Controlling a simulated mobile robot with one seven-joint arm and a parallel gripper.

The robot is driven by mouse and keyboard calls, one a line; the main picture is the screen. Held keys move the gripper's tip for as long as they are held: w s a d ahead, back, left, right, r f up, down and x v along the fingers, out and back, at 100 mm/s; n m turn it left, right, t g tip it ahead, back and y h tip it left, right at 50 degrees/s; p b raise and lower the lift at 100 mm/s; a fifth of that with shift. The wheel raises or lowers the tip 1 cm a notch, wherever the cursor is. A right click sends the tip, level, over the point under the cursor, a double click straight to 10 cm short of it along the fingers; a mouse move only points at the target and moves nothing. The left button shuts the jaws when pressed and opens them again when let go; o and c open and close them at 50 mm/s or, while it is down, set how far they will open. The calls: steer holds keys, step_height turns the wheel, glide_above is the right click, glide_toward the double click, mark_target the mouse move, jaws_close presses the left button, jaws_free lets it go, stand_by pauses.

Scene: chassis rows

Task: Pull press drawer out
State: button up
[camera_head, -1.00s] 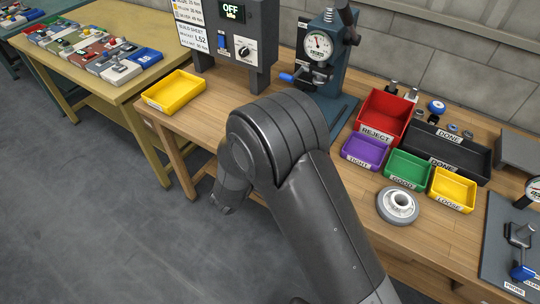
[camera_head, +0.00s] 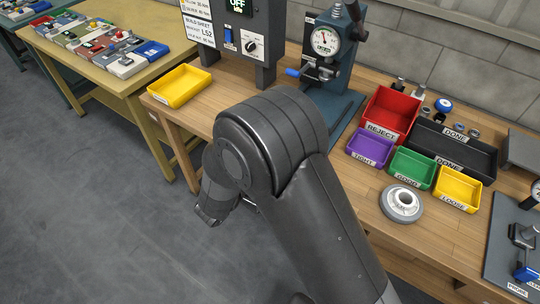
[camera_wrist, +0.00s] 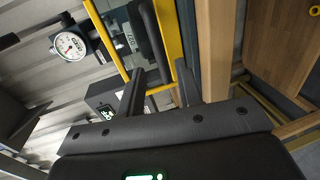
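The blue press (camera_head: 335,70) with its round white gauge (camera_head: 325,40) and blue-tipped lever stands on the wooden bench (camera_head: 440,235) in the head view. Its gauge also seems to show in the wrist view (camera_wrist: 68,45). I cannot make out the press drawer; my dark arm covers much of the bench front below the press. My gripper (camera_wrist: 157,78) shows two dark fingers set apart in the wrist view, with nothing clearly held between them. In the head view my wrist hangs in front of the bench's left part, its fingertips mostly hidden.
A yellow tray (camera_head: 180,85) lies at the bench's left end beside the grey control box (camera_head: 240,35). Red (camera_head: 390,112), purple, green and yellow bins and a grey flanged part (camera_head: 401,203) are right of my arm. The floor (camera_head: 90,220) at left is clear.

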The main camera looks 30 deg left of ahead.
steer(key=v, duration=0.4)
steer(key=shift+w+d, duration=0.1)
steer(key=shift+w, duration=0.05)
stand_by(0.4)
steer(key=w+d+r+m+g+h, duration=0.2)
steer(key=w+d+r+m+h, duration=0.15)
steer(key=d, duration=0.55)
steer(key=w+d+r+m+g+h, duration=0.25)
steer(key=d+r, duration=0.25)
steer(key=d, duration=0.4)
steer(key=w+d+r+m+g+h, duration=0.25)
steer(key=w+d+r, duration=0.2)
steer(key=d, duration=0.35)
steer(key=s+d+r+m+g+y, duration=0.1)
steer(key=s+d+r+m+y, duration=0.1)
steer(key=d, duration=0.5)
steer(key=s+d+r+m+g+y, duration=0.1)
steer(key=s+d+r+m+y, duration=0.2)
steer(key=s+d, duration=0.4)
steer(key=s+d+r+m+g+y, duration=0.1)
steer(key=s+d+r+m+y, duration=0.2)
steer(key=d+r, duration=0.3)
steer(key=shift+s+d+m, duration=0.7)
steer(key=shift+s+m, duration=0.05)
steer(key=shift+s, duration=0.1)
